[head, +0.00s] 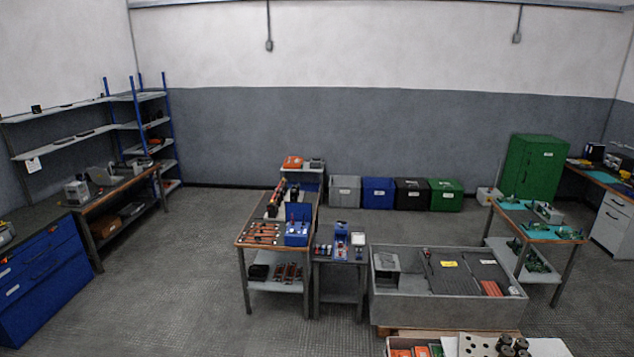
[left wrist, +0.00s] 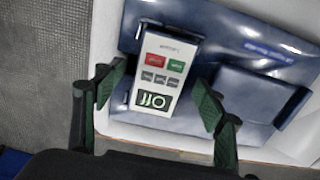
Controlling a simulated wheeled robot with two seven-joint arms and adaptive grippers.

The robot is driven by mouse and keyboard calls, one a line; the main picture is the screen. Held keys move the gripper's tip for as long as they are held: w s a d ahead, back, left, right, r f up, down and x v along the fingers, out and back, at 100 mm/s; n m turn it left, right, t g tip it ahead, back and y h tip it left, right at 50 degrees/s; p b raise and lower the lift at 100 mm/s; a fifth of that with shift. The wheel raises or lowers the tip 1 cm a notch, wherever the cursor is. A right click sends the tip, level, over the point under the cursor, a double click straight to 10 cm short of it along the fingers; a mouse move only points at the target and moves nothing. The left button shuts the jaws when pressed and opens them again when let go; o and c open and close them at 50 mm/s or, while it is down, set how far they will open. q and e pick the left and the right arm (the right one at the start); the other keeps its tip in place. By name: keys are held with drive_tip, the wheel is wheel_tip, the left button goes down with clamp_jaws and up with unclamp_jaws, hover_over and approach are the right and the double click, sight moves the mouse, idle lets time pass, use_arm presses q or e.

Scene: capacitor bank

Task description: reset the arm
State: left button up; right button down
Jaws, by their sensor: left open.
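My left gripper (left wrist: 160,76) is open in the left wrist view, with one green-padded finger on each side of a small white-faced device (left wrist: 163,76). The device has a red and a green button, several grey buttons and a dark label reading OFF, seen upside down. Behind it is a glossy blue casing (left wrist: 228,52) on a pale surface. I cannot tell whether the fingers touch the device. Neither arm shows in the head view, and my right gripper is in no view.
In the head view, a wooden-topped workbench (head: 247,231) with tools stands mid-room. A grey tub (head: 440,308) is right of it. Several bins (head: 378,193) line the back wall, beside a green cabinet (head: 531,168). Shelves (head: 60,108) stand at left. Open floor (head: 190,270) lies left of the workbench.

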use_arm(q)
drive_tip(key=shift+f, duration=0.2)
wheel_tip(320, 180, up, 12)
wheel_tip(320, 180, down, 12)
drive_tip(key=shift+f, duration=0.1)
wheel_tip(320, 180, up, 8)
drive_tip(key=p, duration=0.3)
drive_tip(key=shift+f, duration=0.15)
drive_tip(key=shift+m, duration=0.9)
drive_tip(key=d+b, duration=0.1)
drive_tip(key=w+d+f+b, duration=0.1)
drive_tip(key=d, duration=0.1)
drive_tip(key=d+f+b, duration=0.1)
drive_tip(key=shift+w+d, duration=0.15)
drive_tip(key=shift+w, duration=0.25)
drive_tip(key=d+m+b, duration=0.1)
drive_tip(key=d, duration=0.2)
drive_tip(key=w+d+m+b, duration=0.1)
drive_tip(key=d+m+b, duration=0.1)
drive_tip(key=w+d+f+m+b, duration=0.1)
drive_tip(key=d+b, duration=0.1)
drive_tip(key=d, duration=0.1)
drive_tip(key=shift+d, duration=0.35)
drive_tip(key=shift+d+m+b, duration=0.4)
drive_tip(key=shift+b, duration=0.05)
